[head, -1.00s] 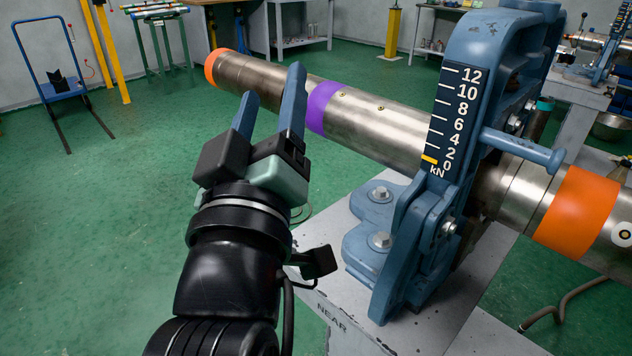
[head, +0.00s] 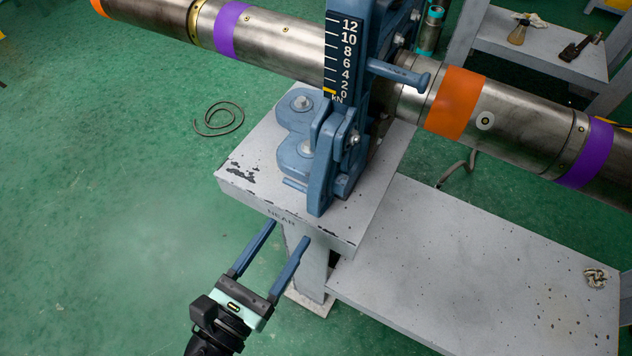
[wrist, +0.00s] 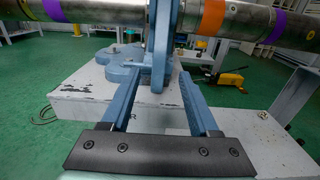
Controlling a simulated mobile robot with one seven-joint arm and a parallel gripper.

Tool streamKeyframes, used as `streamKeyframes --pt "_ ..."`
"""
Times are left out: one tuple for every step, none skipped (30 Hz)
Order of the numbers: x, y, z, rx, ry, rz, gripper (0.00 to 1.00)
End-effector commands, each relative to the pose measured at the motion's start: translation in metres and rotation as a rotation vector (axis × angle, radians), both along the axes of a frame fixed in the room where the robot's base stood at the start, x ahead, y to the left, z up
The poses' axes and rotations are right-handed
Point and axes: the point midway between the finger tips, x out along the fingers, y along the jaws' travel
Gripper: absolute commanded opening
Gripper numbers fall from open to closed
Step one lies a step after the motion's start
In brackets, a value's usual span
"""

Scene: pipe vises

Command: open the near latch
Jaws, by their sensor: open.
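The near vise (head: 320,145) is blue and bolted to a grey stand whose front edge reads "NEAR". It grips a steel pipe (head: 280,38), and its yellow marker is by 0 on the kN scale (head: 344,58). I cannot tell for sure which part is the latch. My gripper (head: 289,232) is open and empty, in front of the stand and below the vise in the picture. In the wrist view the vise (wrist: 160,60) appears between and beyond my fingers, apparently not touched.
The grey stand top (head: 245,165) has chipped edges close to my fingers. A coiled cable (head: 219,118) lies on the green floor.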

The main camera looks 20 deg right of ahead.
Motion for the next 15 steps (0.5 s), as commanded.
streamKeyframes --pt "0.006 -0.009 -0.001 0.001 -0.003 -0.005 0.61" --pt "0.010 -0.014 -0.001 0.001 -0.004 -0.005 0.61" --pt "0.015 -0.021 -0.001 0.001 -0.005 -0.006 0.61" --pt "0.019 -0.026 -0.001 0.002 -0.005 -0.006 0.61" --pt "0.023 -0.031 -0.001 0.003 -0.005 -0.006 0.61" --pt "0.029 -0.038 -0.001 0.003 -0.005 -0.005 0.61" --pt "0.033 -0.043 0.000 0.002 -0.006 -0.006 0.61" --pt "0.036 -0.048 0.000 0.003 -0.005 -0.005 0.61" --pt "0.041 -0.054 -0.001 0.004 -0.006 -0.004 0.61" --pt "0.045 -0.058 0.000 0.003 -0.006 -0.005 0.61" --pt "0.048 -0.063 0.000 0.003 -0.006 -0.004 0.61" --pt "0.052 -0.067 0.000 0.004 -0.006 -0.004 0.61" --pt "0.055 -0.071 0.000 0.004 -0.006 -0.003 0.61" --pt "0.057 -0.074 0.000 0.004 -0.006 -0.003 0.61" --pt "0.060 -0.077 0.000 0.004 -0.006 -0.002 0.61"
